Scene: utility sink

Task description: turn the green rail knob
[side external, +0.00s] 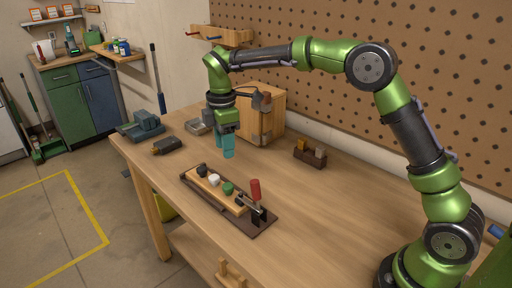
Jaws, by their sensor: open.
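The green rail knob (228,188) sits on a pale wooden rail (219,193), between a white knob (214,180) on its left and a red-handled clamp (255,192) on its right. A black knob (202,170) is at the far left end of the rail. The rail lies on a dark base (226,214) on the workbench. My gripper (228,154) has teal fingers and points down behind the rail, apart from the green knob. It is open with nothing visible between its fingers.
The workbench (330,215) is clear to the right of the rail. A wooden box (262,115) stands close behind my gripper. A small brown holder (310,154) is to the right. A dark tool (167,146) and a grey-blue vise-like item (143,125) lie left.

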